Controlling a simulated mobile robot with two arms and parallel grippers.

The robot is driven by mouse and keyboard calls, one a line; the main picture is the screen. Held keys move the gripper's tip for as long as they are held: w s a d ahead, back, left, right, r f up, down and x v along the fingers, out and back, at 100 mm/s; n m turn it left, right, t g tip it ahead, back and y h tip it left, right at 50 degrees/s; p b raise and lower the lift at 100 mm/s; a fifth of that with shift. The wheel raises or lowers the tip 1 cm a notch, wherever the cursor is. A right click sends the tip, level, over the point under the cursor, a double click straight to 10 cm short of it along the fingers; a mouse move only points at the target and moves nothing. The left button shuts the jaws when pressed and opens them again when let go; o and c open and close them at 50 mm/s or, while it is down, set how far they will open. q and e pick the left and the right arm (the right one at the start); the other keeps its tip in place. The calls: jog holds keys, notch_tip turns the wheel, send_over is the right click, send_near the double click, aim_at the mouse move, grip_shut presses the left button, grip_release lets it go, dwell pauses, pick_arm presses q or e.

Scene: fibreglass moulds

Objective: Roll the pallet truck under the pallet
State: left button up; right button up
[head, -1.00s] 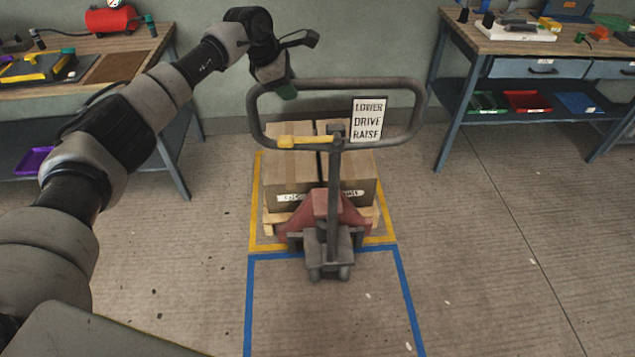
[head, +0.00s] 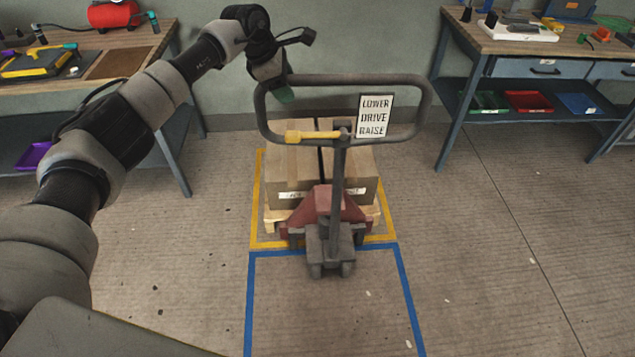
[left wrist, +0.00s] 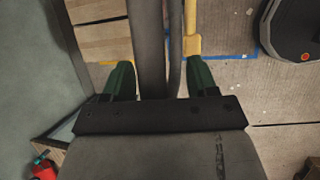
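The pallet truck (head: 325,207) stands with its red body against the near end of the wooden pallet (head: 273,223). Its forks are hidden. Its grey loop handle (head: 424,103) stands up towards me, with a yellow lever (head: 313,136) and a LOWER DRIVE RAISE sign (head: 374,116). The pallet carries brown boxes (head: 290,172) inside a yellow floor outline (head: 255,205). My left gripper (head: 283,93) is at the handle's upper left. In the left wrist view its green fingers (left wrist: 160,80) are apart, with the handle bar (left wrist: 147,35) between them. My right gripper is out of view.
A blue floor outline (head: 249,300) lies in front, with the truck's near wheels just inside it. Workbenches stand at the left (head: 160,45) and right (head: 465,40). A wall (head: 330,40) is behind the pallet. Floor at both sides is clear.

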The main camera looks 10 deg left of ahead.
pick_arm(q)
jog(key=shift+w+d+r, duration=0.1)
jog(key=shift+d, duration=0.3)
jog(key=shift+r, duration=0.3)
jog(key=d+p+v, duration=0.1)
jog(key=p+v, duration=0.1)
jog(key=v, duration=0.8)
jog(key=d+p+v, duration=0.2)
jog(key=p+v, duration=0.1)
jog(key=v, duration=0.7)
jog(key=shift+s+r, duration=0.35)
jog(key=shift+r, duration=0.15)
